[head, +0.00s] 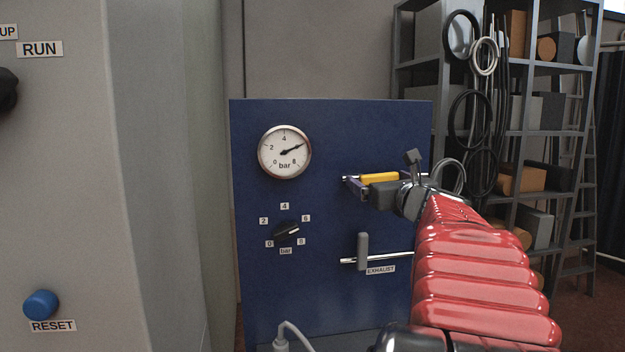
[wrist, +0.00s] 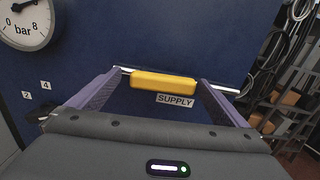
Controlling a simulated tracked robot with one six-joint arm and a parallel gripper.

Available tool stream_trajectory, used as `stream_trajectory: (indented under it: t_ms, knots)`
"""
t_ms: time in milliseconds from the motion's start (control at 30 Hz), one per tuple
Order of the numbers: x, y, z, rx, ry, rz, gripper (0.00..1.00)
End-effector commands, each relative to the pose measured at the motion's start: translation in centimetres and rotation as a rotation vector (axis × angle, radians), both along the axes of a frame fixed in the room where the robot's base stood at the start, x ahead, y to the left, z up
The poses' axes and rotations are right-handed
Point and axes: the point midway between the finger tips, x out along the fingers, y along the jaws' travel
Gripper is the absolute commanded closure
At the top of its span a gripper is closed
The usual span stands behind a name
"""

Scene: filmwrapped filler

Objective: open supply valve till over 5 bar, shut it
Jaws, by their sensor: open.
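The yellow supply valve handle (head: 379,178) lies in line with its pipe on the blue panel; in the wrist view the handle (wrist: 163,81) sits above the SUPPLY label (wrist: 175,100). My gripper (head: 374,183) is open at the handle. In the wrist view its fingers (wrist: 159,78) stand apart, one beyond each end of the handle; I cannot tell whether either touches it. The pressure gauge (head: 284,152) has its needle pointing right and slightly up, where the 6 mark would be, past 5 bar. The gauge is partly cut off in the wrist view (wrist: 25,22).
The grey exhaust handle (head: 362,251) stands upright, across its pipe, below my gripper. A black selector knob (head: 286,232) is left of it. A grey cabinet with a blue RESET button (head: 41,305) stands at left. Shelving (head: 540,133) with hanging hoses is behind at right.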

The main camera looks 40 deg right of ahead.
Motion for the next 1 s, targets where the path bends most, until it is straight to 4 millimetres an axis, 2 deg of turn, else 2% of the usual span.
stream_trajectory:
  t_ms: [200,1000]
  knots:
    - [-0.49,-0.35,0.01,0.0,0.0,-0.01,0.03]
    - [-0.67,-0.48,0.0,-0.001,0.001,-0.013,0.59]
